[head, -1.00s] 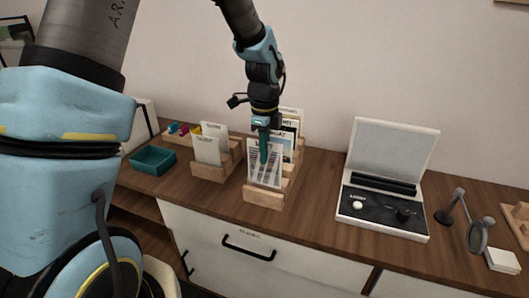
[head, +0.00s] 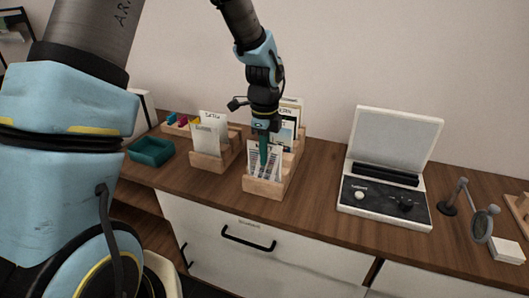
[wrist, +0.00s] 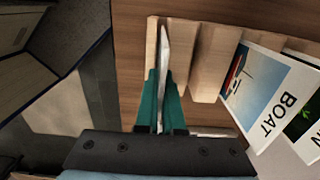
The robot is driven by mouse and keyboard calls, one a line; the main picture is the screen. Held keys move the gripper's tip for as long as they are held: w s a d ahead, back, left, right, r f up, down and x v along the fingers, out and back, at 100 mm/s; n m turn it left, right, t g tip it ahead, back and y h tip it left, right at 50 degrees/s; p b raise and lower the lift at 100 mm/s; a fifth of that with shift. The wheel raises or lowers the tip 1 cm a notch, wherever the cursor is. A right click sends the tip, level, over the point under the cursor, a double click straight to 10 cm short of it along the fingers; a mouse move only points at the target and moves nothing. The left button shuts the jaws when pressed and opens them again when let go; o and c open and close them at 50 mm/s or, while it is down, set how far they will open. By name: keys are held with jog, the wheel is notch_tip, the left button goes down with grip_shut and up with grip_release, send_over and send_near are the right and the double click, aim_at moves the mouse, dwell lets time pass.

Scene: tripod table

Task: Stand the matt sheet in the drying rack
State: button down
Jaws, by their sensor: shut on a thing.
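My gripper (head: 263,164) is shut on a thin pale printed sheet (head: 254,160) at the front of a stepped wooden rack (head: 262,187). The sheet stands nearly upright, and its lower edge is hidden behind the rack's front lip. In the wrist view, the teal fingers (wrist: 161,105) pinch the sheet (wrist: 164,55), seen edge-on beside the wooden rack (wrist: 208,60). Whether its bottom edge touches the rack floor cannot be told. I cannot read its finish.
Other cards stand behind in the rack, including one marked BOAT (wrist: 255,85). A smaller wooden holder with white cards (head: 210,133) and a teal tray (head: 152,150) are to the left. A record player (head: 384,190) is to the right, with bare tabletop between.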

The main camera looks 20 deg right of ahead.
jog(key=shift+f, duration=0.3)
jog(key=c, duration=1)
grip_release()
jog(key=shift+o, duration=0.2)
notch_tip(320, 180, up, 9)
jog(key=p, duration=0.8)
jog(key=shift+r, duration=0.1)
